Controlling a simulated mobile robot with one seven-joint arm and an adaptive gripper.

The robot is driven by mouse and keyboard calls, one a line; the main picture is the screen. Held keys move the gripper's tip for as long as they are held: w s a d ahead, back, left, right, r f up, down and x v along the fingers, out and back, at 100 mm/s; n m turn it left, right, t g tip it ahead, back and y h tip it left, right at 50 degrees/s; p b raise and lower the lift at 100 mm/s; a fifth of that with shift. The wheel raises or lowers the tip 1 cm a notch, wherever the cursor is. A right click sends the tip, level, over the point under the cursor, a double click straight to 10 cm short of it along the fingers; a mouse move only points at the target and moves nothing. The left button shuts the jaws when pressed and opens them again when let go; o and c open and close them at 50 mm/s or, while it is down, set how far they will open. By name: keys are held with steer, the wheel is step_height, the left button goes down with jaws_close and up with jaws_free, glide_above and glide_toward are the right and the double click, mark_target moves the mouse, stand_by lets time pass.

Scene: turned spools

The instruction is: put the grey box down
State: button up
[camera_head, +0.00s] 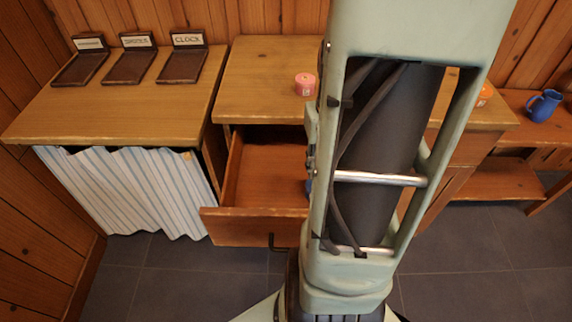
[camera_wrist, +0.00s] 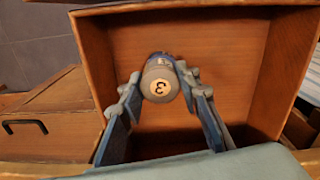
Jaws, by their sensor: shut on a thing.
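The grey box (camera_wrist: 158,84) looks like a small round container in the wrist view, with a pale round label reading 3 and a blue lettered part at its far side. My gripper (camera_wrist: 160,74) is shut on it, one blue-grey finger on each side. It is held over the inside of the open drawer (camera_wrist: 220,60); I cannot tell whether it touches the drawer floor. In the head view the open drawer (camera_head: 270,175) shows left of my arm, which hides the box and nearly all of my gripper.
A pink container (camera_head: 305,85) stands on the wooden cabinet top (camera_head: 255,70) above the drawer. Labelled dark trays, one reading CLOCK (camera_head: 183,64), lie on the left counter (camera_head: 100,110) above a striped curtain (camera_head: 130,190). A blue jug (camera_head: 544,106) and an orange item (camera_head: 485,95) are at right.

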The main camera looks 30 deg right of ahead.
steer(key=w+a+f+b, duration=0.1)
steer(key=w+a+f, duration=0.1)
steer(key=w+f, duration=0.1)
steer(key=w+a+f+b, duration=0.1)
steer(key=w+a+f, duration=0.2)
steer(key=w+a+f+b, duration=0.1)
steer(key=w+a+f, duration=0.2)
steer(key=w, duration=0.1)
steer(key=shift+a, duration=0.2)
steer(key=shift+w+a+f, duration=0.15)
steer(key=shift+a+f, duration=0.05)
steer(key=shift+f, duration=0.15)
steer(key=shift+w+f+b, duration=0.1)
steer(key=shift+f+b, duration=0.55)
steer(key=shift+f, duration=0.95)
steer(key=shift+f, duration=0.2)
steer(key=o, duration=0.9)
steer(key=shift+o, duration=0.2)
steer(key=shift+r, duration=0.1)
